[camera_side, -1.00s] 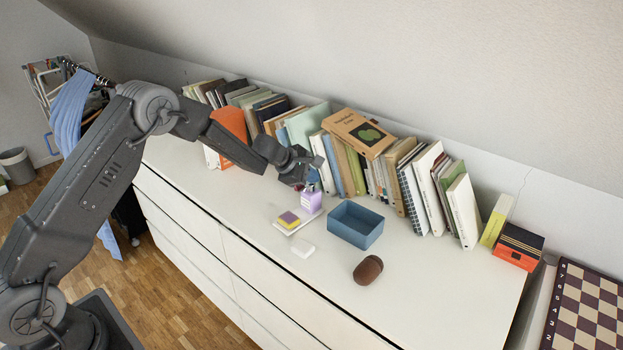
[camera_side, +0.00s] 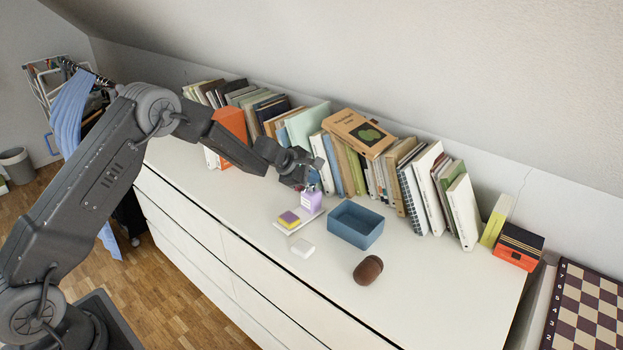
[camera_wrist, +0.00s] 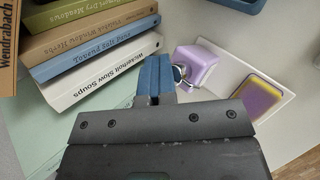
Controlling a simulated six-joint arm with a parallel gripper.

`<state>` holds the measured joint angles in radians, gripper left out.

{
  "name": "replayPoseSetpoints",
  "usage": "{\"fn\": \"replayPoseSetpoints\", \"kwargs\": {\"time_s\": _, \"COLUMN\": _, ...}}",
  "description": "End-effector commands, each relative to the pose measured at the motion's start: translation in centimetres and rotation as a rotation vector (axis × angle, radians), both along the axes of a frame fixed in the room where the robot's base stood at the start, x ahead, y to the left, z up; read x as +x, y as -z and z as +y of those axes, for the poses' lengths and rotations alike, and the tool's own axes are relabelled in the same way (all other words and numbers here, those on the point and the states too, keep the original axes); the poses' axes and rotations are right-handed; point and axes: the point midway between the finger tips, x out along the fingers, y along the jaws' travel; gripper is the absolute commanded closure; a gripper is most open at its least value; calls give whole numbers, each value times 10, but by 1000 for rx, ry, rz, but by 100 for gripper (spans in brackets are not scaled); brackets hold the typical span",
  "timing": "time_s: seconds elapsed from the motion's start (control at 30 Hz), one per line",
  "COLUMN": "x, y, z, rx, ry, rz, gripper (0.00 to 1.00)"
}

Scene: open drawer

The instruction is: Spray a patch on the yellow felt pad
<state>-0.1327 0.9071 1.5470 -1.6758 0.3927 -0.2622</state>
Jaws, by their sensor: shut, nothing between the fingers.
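The yellow felt pad (camera_side: 290,224) lies on a small white tray (camera_side: 282,229) and shows a purple area on top. In the wrist view the yellow pad (camera_wrist: 264,84) is at the right, with its purple part beside the yellow. A purple bottle (camera_side: 312,201) stands at the tray's far end. In the wrist view the bottle (camera_wrist: 196,62) has a metal ring or nozzle near its top. My gripper (camera_side: 309,187) is just above and beside the bottle. Its blue fingertips (camera_wrist: 155,75) are shut and empty, left of the bottle; contact with the nozzle is unclear.
A blue open box (camera_side: 356,224) stands right of the tray. A white block (camera_side: 303,248) and a brown rounded object (camera_side: 368,270) lie nearer the front edge. A row of books (camera_side: 345,160) stands close behind my gripper.

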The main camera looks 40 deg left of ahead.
Motion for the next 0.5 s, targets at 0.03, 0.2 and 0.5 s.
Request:
{"fn": "replayPoseSetpoints", "kwargs": {"time_s": 0.03, "x": -6, "y": 12, "z": 0, "rx": 3, "ry": -2, "rz": 25, "gripper": 100}}
{"fn": "replayPoseSetpoints", "kwargs": {"time_s": 0.2, "x": -8, "y": 10, "z": 0, "rx": 2, "ry": -2, "rz": 26, "gripper": 100}}
{"fn": "replayPoseSetpoints", "kwargs": {"time_s": 0.5, "x": -7, "y": 0, "z": 1, "rx": 2, "ry": -2, "rz": 24, "gripper": 100}}
